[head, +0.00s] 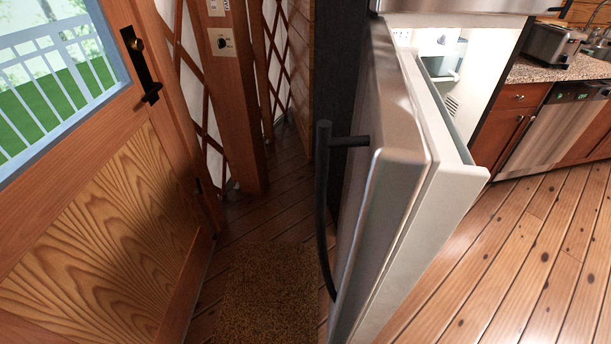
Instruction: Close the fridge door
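The fridge door (388,190) stands wide open and juts toward me, its edge facing my view. Its outer face is silver and its inner side is white with a raised rim. A dark vertical bar handle (323,200) is on the door's outer, left side. The lit white fridge interior (480,65) shows behind the door at the right, with a shelf or bin partly visible. The door hides much of the interior. Neither of my grippers is in view.
A wooden entry door (110,230) with a window stands at the left. A brown mat (262,295) lies between it and the fridge door. A counter (560,72) with a toaster (550,45) and a dishwasher (555,125) are at the right. The plank floor at the right is clear.

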